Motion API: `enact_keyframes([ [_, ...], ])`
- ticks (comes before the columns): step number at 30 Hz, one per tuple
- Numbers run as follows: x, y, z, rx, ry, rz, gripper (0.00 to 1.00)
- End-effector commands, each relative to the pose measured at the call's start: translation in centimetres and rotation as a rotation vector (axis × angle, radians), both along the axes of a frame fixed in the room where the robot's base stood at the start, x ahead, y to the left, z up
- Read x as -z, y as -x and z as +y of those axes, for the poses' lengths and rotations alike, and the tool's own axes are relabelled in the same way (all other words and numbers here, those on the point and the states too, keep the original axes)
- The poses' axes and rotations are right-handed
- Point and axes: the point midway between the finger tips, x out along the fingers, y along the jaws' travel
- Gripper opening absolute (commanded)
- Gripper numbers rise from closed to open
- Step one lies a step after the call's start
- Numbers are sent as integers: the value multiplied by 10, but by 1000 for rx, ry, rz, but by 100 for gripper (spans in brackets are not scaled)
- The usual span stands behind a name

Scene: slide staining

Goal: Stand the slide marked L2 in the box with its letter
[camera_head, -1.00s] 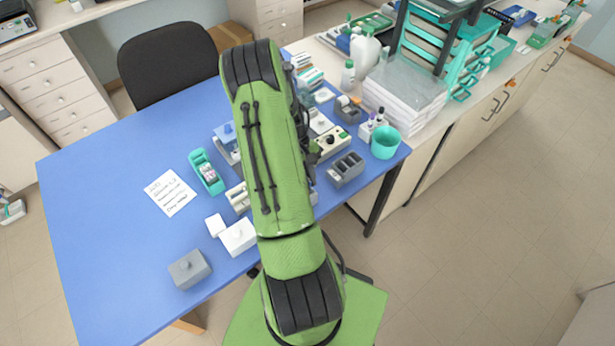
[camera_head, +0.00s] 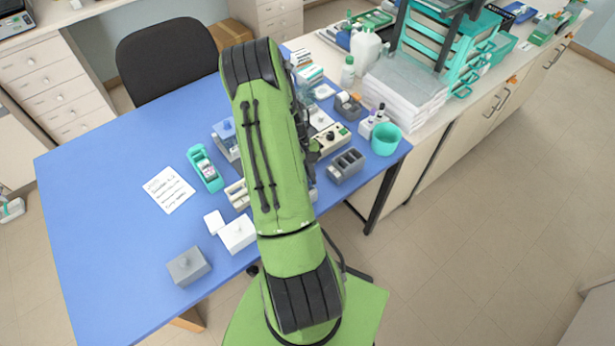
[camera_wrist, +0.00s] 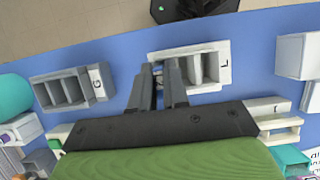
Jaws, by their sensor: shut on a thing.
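My gripper (camera_wrist: 157,74) shows in the wrist view, its two fingers close together over the left end of a pale box marked L (camera_wrist: 224,75). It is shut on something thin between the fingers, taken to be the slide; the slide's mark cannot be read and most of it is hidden. Whether the slide is inside a compartment or above it, I cannot tell. A grey box marked G (camera_wrist: 98,84) with open compartments stands to the left, apart from the fingers; it also shows in the head view (camera_head: 346,166). In the head view my arm hides the gripper and the L box.
A teal cup (camera_head: 386,139) stands by the table's right edge. A teal holder (camera_head: 206,168), a written note (camera_head: 168,190), a white lidded block (camera_head: 238,234) and a grey one (camera_head: 188,266) are on the blue table (camera_head: 110,200). The table's left side is clear.

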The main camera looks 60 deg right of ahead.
Motion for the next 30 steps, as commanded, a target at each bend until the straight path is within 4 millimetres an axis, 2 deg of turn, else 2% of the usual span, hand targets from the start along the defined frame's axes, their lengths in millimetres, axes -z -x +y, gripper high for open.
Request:
enact_keyframes([
  [6, 3, 0, 0, 0, 0, 0, 0],
  [7, 3, 0, 0, 0, 0, 0, 19],
  [12, 3, 0, 0, 0, 0, 0, 44],
  [20, 2, 0, 0, 0, 0, 0, 44],
  [23, -6, -4, -2, 0, 2, -1, 44],
  [26, -26, -11, -6, -2, 4, -3, 44],
  [30, -63, -25, -14, -2, 6, -4, 44],
])
